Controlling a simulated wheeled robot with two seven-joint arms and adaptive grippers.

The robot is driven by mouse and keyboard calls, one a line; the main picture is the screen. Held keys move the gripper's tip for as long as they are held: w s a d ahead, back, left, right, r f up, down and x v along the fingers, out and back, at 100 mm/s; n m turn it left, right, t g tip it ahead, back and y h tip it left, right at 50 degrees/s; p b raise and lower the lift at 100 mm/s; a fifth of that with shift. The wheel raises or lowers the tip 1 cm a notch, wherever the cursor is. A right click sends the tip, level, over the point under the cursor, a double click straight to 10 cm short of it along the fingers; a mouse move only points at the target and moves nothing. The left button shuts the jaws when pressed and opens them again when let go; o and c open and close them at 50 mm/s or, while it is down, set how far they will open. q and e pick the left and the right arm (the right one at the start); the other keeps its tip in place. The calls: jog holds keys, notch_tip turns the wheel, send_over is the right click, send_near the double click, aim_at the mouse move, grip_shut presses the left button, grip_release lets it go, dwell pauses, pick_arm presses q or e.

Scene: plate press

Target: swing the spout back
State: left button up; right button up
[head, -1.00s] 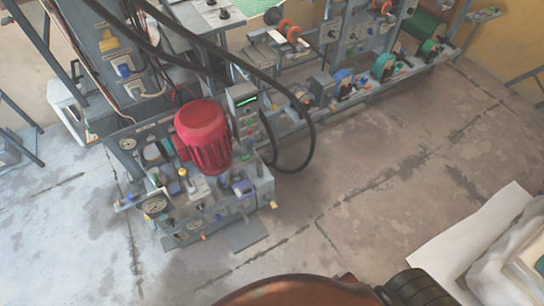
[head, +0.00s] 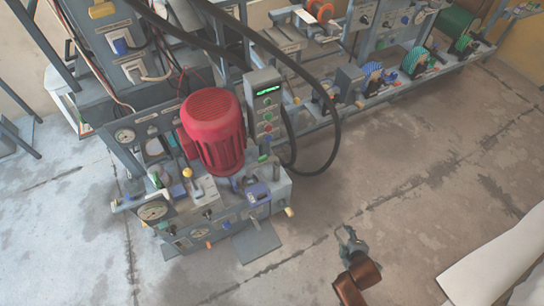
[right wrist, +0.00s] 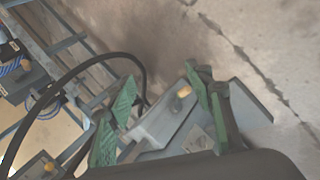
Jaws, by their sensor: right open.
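The press machine (head: 225,215) stands left of centre, with a red motor (head: 213,130) on top and gauges, knobs and small levers on its front. I cannot tell for certain which part is the spout. A small cream-tipped part (head: 290,211) sticks out at the machine's right side; a similar tan tip (right wrist: 184,91) shows in the right wrist view, close to the right finger. My right gripper (head: 346,235) is right of the machine, apart from it in the head view. In the right wrist view its green fingers (right wrist: 162,82) are spread and empty. My left gripper is not in view.
Thick black hoses (head: 335,110) loop down right of the motor, beside a control box with a green display (head: 265,105). A long rack (head: 400,85) with reels runs along the back right. The concrete floor (head: 400,190) between is clear. White sheeting (head: 495,250) lies at lower right.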

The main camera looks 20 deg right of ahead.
jog(key=w+a+r+n+t, duration=0.1)
jog(key=w+r+n+t, duration=0.15)
jog(key=w, duration=0.35)
jog(key=w+r+n+t, duration=0.1)
jog(key=w+n, duration=0.3)
jog(key=w, duration=0.2)
jog(key=n+t+y, duration=0.4)
jog(key=n+t, duration=0.4)
jog(key=n, duration=1.1)
send_near(263, 158)
jog(key=w, duration=0.3)
jog(key=w+b, duration=0.1)
jog(key=w, duration=0.5)
jog(key=shift+w+a+f, duration=0.1)
jog(key=shift+w+a, duration=0.05)
jog(key=shift+w, duration=0.2)
jog(key=shift+w+b, duration=0.3)
jog(key=shift+w, duration=0.15)
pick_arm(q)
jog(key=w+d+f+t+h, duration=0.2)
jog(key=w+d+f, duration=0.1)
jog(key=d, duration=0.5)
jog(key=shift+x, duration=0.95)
pick_arm(e)
grip_shut()
